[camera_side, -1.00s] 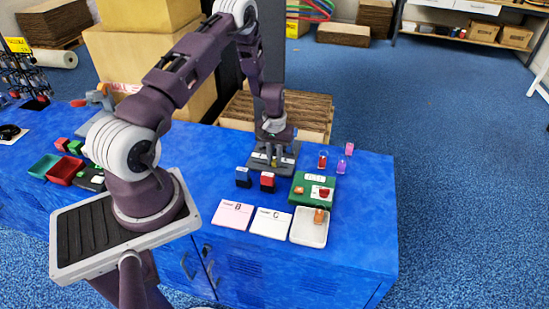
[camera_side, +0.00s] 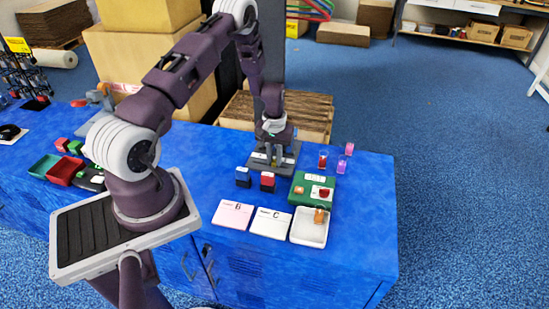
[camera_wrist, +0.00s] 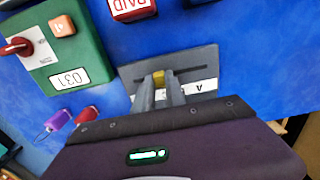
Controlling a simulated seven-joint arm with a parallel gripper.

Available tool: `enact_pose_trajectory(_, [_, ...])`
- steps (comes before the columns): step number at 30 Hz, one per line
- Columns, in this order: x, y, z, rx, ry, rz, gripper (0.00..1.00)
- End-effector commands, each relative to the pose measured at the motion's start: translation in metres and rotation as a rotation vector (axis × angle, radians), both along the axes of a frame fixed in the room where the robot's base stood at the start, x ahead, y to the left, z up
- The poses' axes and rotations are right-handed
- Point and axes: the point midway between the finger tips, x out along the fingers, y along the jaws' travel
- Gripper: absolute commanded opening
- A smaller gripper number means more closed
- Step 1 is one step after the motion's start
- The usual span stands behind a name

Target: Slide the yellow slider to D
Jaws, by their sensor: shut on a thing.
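The yellow slider (camera_wrist: 160,75) shows in the wrist view between my fingertips, in the dark slot of a grey plate (camera_wrist: 205,63). My gripper (camera_wrist: 158,80) points down at the plate and is shut on the slider. My fingers hide part of the slot and label strip, and no D mark can be read. In the side view, the plate (camera_side: 288,163) sits under my gripper (camera_side: 273,158), which hides the slider.
A green box (camera_wrist: 75,45) with a red switch (camera_wrist: 17,46) and an orange button (camera_wrist: 62,26) is close to the plate. A red PAID stamp (camera_wrist: 130,8) is also near. B and C cards (camera_side: 231,215) and a white tray (camera_side: 308,236) lie in front.

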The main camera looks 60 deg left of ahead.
Motion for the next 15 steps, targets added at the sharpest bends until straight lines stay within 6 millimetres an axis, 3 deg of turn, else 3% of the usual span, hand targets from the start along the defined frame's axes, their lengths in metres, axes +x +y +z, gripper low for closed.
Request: enact_pose_trajectory(15, [0.025, -0.026, 0.000, -0.002, -0.001, -0.001, 0.00])
